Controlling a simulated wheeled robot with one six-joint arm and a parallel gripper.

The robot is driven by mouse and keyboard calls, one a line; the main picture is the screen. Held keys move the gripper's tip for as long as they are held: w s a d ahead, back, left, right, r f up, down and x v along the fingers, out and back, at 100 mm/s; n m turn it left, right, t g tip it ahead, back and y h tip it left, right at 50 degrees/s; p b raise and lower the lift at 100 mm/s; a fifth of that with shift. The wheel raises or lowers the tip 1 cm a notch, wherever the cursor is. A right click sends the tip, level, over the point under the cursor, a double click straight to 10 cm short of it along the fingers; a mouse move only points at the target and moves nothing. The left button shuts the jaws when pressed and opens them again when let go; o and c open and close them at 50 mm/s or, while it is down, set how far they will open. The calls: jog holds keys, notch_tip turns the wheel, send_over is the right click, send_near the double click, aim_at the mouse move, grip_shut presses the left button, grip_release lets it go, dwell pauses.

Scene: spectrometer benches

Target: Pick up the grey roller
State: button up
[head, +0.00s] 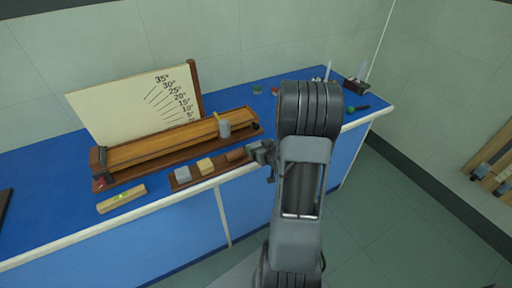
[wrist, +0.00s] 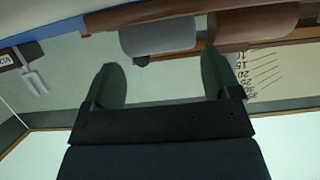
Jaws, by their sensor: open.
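In the upside-down wrist view, the grey roller (wrist: 158,36) lies on its side at the top, beside a brown roller (wrist: 253,25). My gripper (wrist: 162,82) is open and empty, with the grey roller beyond its fingertips and apart from them. In the head view, my gripper (head: 258,152) is at the right end of the brown tray (head: 207,177), just right of the brown roller (head: 236,155).
Behind the tray is a wooden ramp (head: 165,146) carrying a grey cylinder (head: 224,129), with an angle board (head: 130,103) behind. The tray also holds a grey block (head: 183,174) and a tan block (head: 206,166). A spirit level (head: 121,199) lies left on the blue bench (head: 40,205).

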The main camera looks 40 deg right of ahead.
aim_at(255, 143)
jog(key=shift+x, duration=2.2)
jog(key=shift+r, duration=0.1)
jog(key=shift+c, duration=0.3)
jog(key=c, duration=0.6)
jog(key=shift+o, duration=0.2)
jog(key=shift+r, duration=0.2)
